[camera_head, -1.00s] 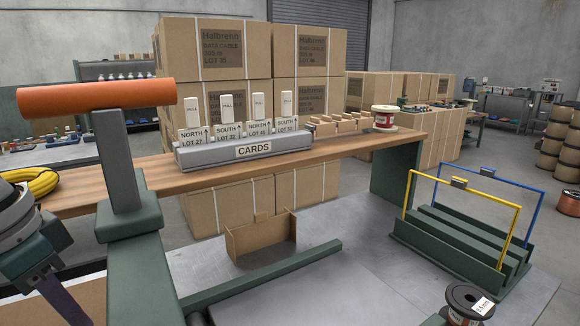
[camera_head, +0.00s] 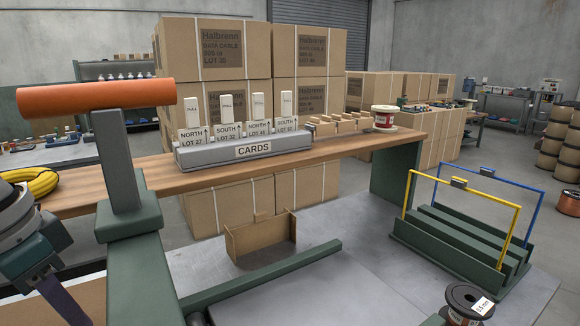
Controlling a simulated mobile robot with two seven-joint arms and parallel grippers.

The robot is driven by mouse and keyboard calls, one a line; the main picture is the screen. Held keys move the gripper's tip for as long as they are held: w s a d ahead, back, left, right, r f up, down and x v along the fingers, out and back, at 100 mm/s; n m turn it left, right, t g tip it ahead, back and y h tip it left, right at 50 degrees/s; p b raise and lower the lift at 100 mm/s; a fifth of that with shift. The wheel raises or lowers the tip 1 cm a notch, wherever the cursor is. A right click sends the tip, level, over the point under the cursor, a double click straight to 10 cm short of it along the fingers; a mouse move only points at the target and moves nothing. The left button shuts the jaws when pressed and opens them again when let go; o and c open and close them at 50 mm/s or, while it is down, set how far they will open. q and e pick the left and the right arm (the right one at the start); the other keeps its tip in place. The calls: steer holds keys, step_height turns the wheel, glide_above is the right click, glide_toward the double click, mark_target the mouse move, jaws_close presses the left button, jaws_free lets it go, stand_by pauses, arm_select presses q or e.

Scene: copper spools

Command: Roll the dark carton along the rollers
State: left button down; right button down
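I cannot pick out a dark carton or a row of rollers for it in this view. A tan cardboard surface (camera_head: 95,290) shows at the lower left, partly hidden behind my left arm and a green post; I cannot tell what it belongs to. My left arm comes in at the left edge and runs down out of the picture, so its gripper is not seen. My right arm and gripper are not in view. An orange cylinder (camera_head: 95,97) lies level on top of a grey post with a green foot, close in front at the left.
A wooden shelf (camera_head: 345,152) carries a card holder (camera_head: 245,150) and a red-and-white spool (camera_head: 384,117). Below are a small open tan box (camera_head: 260,238), a green rail (camera_head: 262,277) and a green rack (camera_head: 450,245) with yellow and blue hoops. A black spool (camera_head: 469,301) sits lower right.

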arm_select(q)
steer(key=shift+f, duration=0.15)
steer(key=shift+f+b, duration=0.4)
steer(key=shift+f, duration=0.25)
steer(key=shift+a, duration=0.1)
